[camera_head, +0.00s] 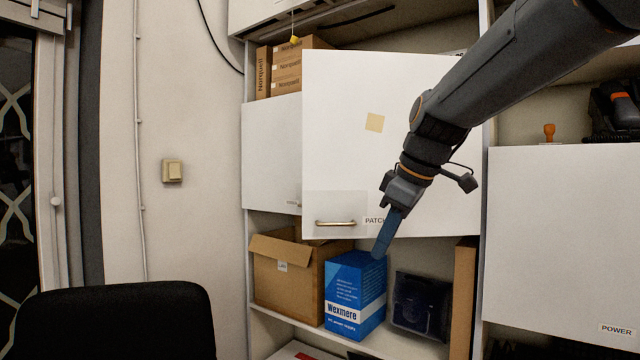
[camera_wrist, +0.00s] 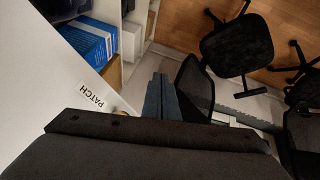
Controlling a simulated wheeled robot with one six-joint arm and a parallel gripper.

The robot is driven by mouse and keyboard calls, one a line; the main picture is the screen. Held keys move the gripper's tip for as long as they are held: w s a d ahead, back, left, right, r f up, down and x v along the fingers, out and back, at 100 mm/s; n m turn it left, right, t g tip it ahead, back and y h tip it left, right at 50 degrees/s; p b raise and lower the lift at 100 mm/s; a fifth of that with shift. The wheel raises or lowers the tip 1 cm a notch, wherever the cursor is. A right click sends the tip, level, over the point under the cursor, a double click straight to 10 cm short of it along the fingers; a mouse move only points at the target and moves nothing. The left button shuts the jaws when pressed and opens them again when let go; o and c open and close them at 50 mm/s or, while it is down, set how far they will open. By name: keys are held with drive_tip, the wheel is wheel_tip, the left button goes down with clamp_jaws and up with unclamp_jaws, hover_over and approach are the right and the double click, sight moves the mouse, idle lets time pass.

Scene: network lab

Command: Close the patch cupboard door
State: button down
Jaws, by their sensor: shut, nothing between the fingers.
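The patch cupboard door (camera_head: 345,140) is a white panel with a tan square note, a metal handle (camera_head: 335,223) at its lower left and a "PATCH" label beside it. It stands ajar, its left edge out from the cupboard front and overlapping the neighbouring door. My gripper (camera_head: 380,252) is shut and empty, pointing down in front of the door's lower edge, right of the handle. Its blue-grey fingers (camera_wrist: 162,97) also show in the wrist view, beside the door (camera_wrist: 35,75) and its label. Whether they touch the door I cannot tell. My arm hides the door's upper right.
Below the door, a shelf holds an open cardboard box (camera_head: 285,278), a blue Wexmere box (camera_head: 355,295) and a dark item (camera_head: 420,303). A white door (camera_head: 270,150) is at left, a POWER door (camera_head: 565,240) at right. A black chair (camera_head: 115,320) stands at lower left.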

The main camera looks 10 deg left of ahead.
sight(322, 204)
drive_tip(key=s+a+r+n+y+p, duration=0.15)
drive_tip(key=a+r+n, duration=0.45)
drive_tip(key=r, duration=0.8)
drive_tip(key=shift+m+y, duration=0.25)
drive_tip(key=shift+m, duration=0.15)
drive_tip(key=w+a+f+p, duration=0.1)
drive_tip(key=a+f+p, duration=0.1)
drive_tip(key=w+a+f+p, duration=0.4)
drive_tip(key=a+f, duration=0.1)
drive_tip(key=shift+w+f, duration=0.1)
drive_tip(key=shift+w, duration=0.05)
drive_tip(key=shift+w+a+p, duration=0.25)
drive_tip(key=shift+w+p, duration=0.3)
drive_tip(key=shift+w, duration=0.45)
drive_tip(key=shift+a, duration=0.1)
